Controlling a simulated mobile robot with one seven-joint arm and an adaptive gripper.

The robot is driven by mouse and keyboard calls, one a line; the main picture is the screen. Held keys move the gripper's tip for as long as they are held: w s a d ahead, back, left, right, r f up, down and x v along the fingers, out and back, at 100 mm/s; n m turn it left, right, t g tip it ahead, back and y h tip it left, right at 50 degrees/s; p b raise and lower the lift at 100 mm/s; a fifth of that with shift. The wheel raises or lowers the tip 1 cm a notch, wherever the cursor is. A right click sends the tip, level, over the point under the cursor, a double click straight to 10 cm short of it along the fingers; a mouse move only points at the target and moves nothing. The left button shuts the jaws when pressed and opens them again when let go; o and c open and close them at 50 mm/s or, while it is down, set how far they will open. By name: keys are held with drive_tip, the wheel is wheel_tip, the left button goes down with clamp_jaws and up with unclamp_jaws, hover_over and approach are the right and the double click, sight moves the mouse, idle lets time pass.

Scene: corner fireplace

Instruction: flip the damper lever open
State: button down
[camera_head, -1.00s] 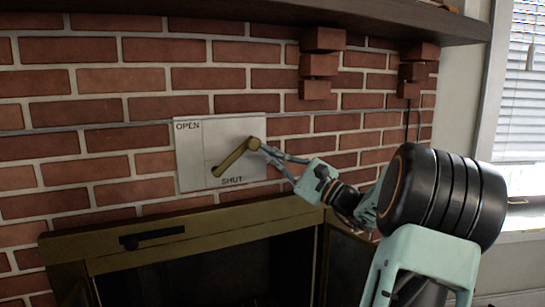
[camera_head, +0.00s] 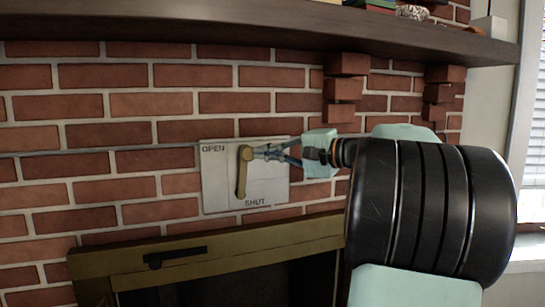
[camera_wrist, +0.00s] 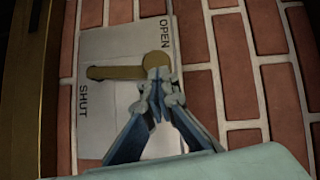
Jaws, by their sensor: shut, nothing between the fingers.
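The brass damper lever (camera_head: 242,175) stands nearly upright on a pale plate (camera_head: 275,172) on the brick wall. Its thick rounded end is at the top and its thin end is at the bottom. The plate reads OPEN at its upper left and SHUT at its bottom. In the wrist view the lever (camera_wrist: 115,72) lies sideways, its rounded end near OPEN. My gripper (camera_head: 258,152) is shut and empty, its fingertips against or very close to the right side of the rounded end. The fingertips (camera_wrist: 157,85) partly cover that end in the wrist view, so exact contact is unclear.
A dark mantel shelf (camera_head: 240,30) runs above the plate, with books and small items on it. Stepped brick brackets (camera_head: 342,90) stick out to the right. The brass fireplace surround (camera_head: 220,252) with a black handle (camera_head: 175,256) lies below. The wall left of the plate is clear.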

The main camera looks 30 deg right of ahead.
drive_tip(key=shift+w+a+r, duration=0.1)
drive_tip(key=shift+a, duration=0.3)
drive_tip(key=shift+d, duration=0.15)
idle(0.4)
